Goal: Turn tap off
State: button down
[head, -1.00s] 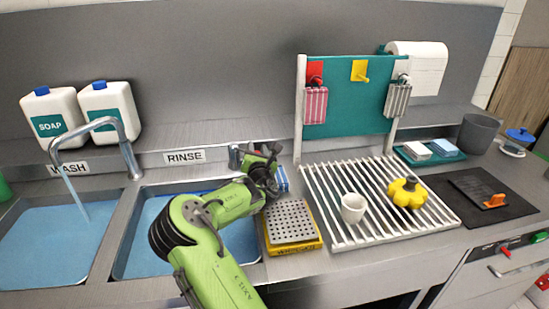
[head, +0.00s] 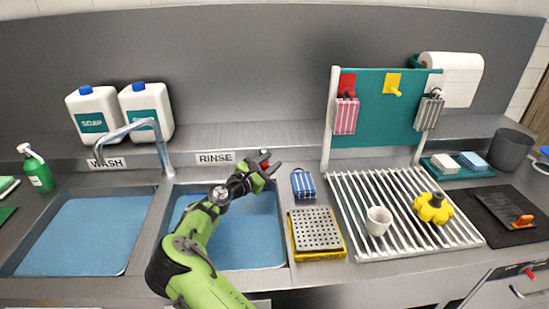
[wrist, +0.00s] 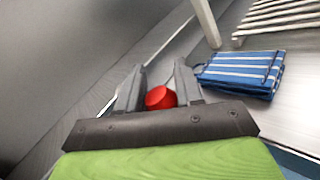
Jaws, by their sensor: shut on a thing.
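The curved metal tap (head: 140,127) stands behind the two sinks, its spout reaching over the left basin (head: 80,236) by the WASH label. No water stream shows under the spout. My gripper (head: 263,163) is at the back of the right sink, to the right of the RINSE label. In the wrist view my gripper (wrist: 159,88) has its fingers on either side of a red round knob (wrist: 161,98), shut on it. The knob's red tip also shows in the head view (head: 265,152). Its base is hidden by the gripper.
A blue striped sponge cloth (head: 303,184) lies just right of my gripper, with a perforated yellow-edged tray (head: 316,231) before it. The white rack (head: 400,246) holds a cup (head: 378,221) and a yellow knobbed thing (head: 433,208). Two soap jugs (head: 93,113) stand behind the tap.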

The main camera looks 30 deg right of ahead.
jog(key=shift+f+g, duration=0.3)
jog(key=shift+f, duration=0.15)
jog(key=c, duration=0.9)
grip_release()
jog(key=shift+a, duration=0.1)
jog(key=shift+o, duration=0.6)
jog(key=shift+w, duration=0.1)
jog(key=shift+r, duration=0.1)
jog(key=p+v, duration=0.2)
jog(key=v, duration=1.3)
jog(key=shift+a, duration=0.4)
jog(key=shift+d, duration=0.1)
